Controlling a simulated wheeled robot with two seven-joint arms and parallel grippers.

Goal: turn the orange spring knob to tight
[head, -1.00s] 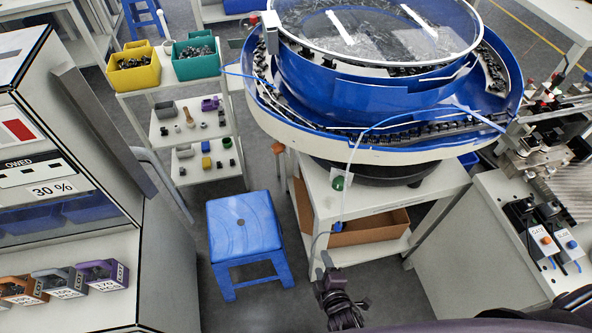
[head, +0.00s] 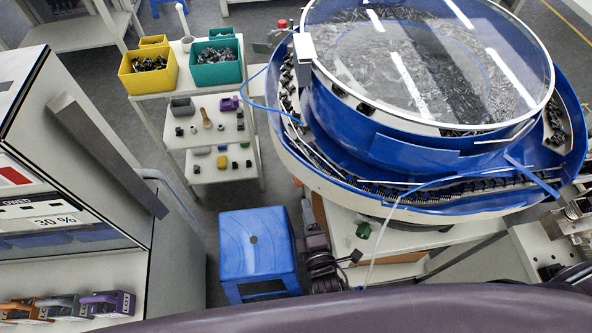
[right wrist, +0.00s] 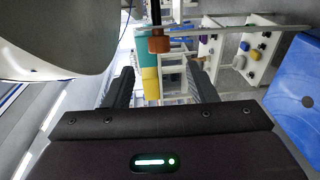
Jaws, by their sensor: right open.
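The orange knob (right wrist: 159,42) hangs on a dark stem in the right wrist view, beyond my fingertips and roughly between them. My right gripper (head: 309,212) is below the bowl's left side, beside the blue stool. Its two black fingers (right wrist: 162,82) are apart and empty, and the knob is clear of them. My left gripper is not in view.
A blue stool (head: 258,245) stands left of my right gripper. A white shelf cart (head: 185,150) behind it carries a yellow bin (head: 148,70) and a teal bin (head: 216,62). A pale hose (head: 378,240) hangs before the bench. A cabinet (head: 180,240) stands at left.

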